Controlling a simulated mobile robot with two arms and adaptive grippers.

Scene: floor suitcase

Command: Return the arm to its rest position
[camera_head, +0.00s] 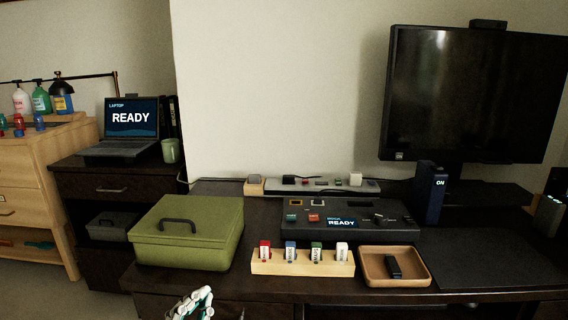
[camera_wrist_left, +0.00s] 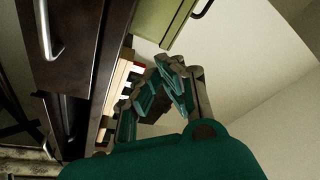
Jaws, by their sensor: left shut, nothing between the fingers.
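My left gripper (camera_head: 192,303) shows at the bottom edge of the head view, in front of the desk's front edge and below the green box. Only its white and teal fingers are in the picture. It is shut and empty. In the left wrist view my left gripper (camera_wrist_left: 165,78) has its teal finger pads brought together, with nothing held between them. The rest of the left arm is out of the head view. My right gripper is in neither view.
The green box (camera_head: 186,256) stands on the desk (camera_head: 335,290), near its left front. A wooden block (camera_head: 303,267) with several labelled sticks and a tan tray (camera_head: 394,281) holding a black stick sit near the front edge. A dark console (camera_head: 385,233) lies behind them.

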